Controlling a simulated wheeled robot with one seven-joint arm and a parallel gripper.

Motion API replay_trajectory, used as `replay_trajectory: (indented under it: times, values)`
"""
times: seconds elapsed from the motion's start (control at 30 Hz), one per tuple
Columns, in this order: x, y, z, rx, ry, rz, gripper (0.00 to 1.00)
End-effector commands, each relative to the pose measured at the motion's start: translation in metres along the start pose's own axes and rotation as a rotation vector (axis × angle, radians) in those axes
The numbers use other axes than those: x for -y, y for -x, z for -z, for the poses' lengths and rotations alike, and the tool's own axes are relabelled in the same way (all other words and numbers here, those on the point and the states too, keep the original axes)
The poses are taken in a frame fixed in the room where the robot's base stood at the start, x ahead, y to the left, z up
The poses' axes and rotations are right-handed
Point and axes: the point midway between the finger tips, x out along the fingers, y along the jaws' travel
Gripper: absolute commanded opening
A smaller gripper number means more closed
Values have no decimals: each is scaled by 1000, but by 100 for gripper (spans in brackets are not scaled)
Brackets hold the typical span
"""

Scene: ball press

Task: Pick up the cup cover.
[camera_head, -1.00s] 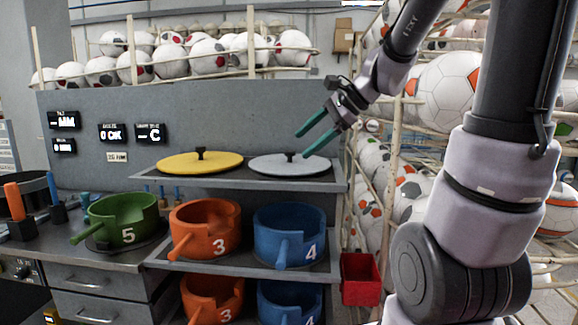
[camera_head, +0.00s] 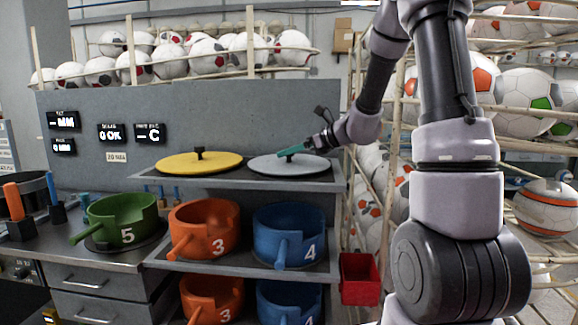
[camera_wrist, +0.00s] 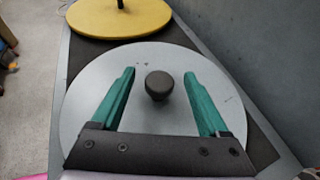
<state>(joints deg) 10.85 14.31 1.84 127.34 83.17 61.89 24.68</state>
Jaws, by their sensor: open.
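A grey round cup cover (camera_head: 262,166) with a black knob lies flat on the top shelf. It also shows in the wrist view (camera_wrist: 160,60), with its knob (camera_wrist: 159,85) between my fingers. A yellow round cover (camera_head: 183,163) with a black knob lies to its left on the same shelf, partly seen in the wrist view (camera_wrist: 90,22). My gripper (camera_head: 284,153) has teal fingers and is just over the grey cover at its knob. In the wrist view my gripper (camera_wrist: 162,82) is open, one finger on each side of the knob. I cannot tell if the fingers touch the cover.
The top shelf (camera_head: 150,179) has a narrow free rim. Below stand orange cups (camera_head: 222,240), blue cups (camera_head: 270,238) and a green cup (camera_head: 105,232). A grey panel (camera_head: 200,115) rises behind. A red bin (camera_head: 360,285) and ball racks are at the right.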

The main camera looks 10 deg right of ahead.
Motion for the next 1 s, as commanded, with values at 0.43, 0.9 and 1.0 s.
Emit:
replay_trajectory:
  times: [0.43,0.9,1.0]
  values:
    - [0,-9,0,-1,1,1,40]
    - [0,-9,0,-1,1,0,0]
    - [0,-9,0,-1,1,0,0]
